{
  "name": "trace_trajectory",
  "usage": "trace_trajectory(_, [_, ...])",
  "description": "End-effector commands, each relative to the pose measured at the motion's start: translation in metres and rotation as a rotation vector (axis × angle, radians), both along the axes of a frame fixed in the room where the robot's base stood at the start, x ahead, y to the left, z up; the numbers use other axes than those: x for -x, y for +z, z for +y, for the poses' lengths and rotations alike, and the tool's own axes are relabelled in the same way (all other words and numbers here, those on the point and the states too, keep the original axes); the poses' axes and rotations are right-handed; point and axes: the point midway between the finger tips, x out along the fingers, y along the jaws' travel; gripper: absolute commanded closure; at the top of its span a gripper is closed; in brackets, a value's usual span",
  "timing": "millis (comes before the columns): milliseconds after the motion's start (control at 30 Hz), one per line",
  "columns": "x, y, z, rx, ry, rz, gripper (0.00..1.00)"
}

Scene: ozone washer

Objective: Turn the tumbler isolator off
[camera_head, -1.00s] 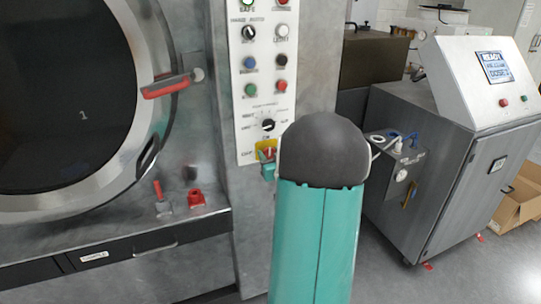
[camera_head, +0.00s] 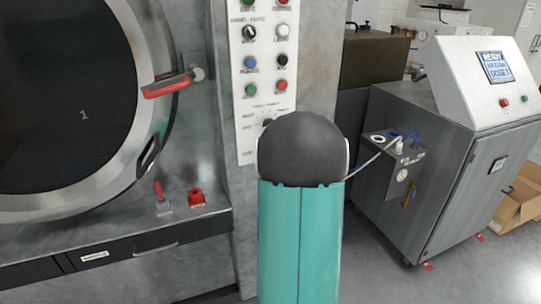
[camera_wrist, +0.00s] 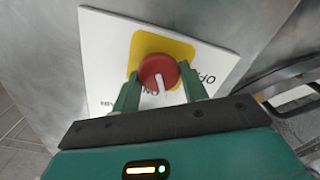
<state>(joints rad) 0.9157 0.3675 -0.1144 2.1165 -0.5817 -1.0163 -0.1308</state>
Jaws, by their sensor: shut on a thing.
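The tumbler isolator is a round red knob (camera_wrist: 158,72) on a yellow square (camera_wrist: 181,49), set on a white label panel (camera_wrist: 105,35) in the wrist view. "OFF" reads to the right of the knob and "ON" just below it. A white mark on the knob points down in the picture, close to the "ON" lettering. My gripper (camera_wrist: 159,75) has its two green fingers on either side of the knob, shut on it. In the head view, my arm hides the isolator and the gripper.
The control panel (camera_head: 266,50) carries several buttons and switches above. A washer door (camera_head: 70,100) with a red-gripped handle (camera_head: 168,85) is at left. A steel cabinet (camera_head: 440,160) stands at right.

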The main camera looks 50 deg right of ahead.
Motion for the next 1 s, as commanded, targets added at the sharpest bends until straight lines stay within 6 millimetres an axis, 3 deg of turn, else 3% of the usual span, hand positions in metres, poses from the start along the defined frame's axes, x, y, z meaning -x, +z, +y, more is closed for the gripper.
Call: trace_trajectory(1000, [-0.0014, -0.0039, 0.0026, 0.789, 0.001, 0.469, 0.79])
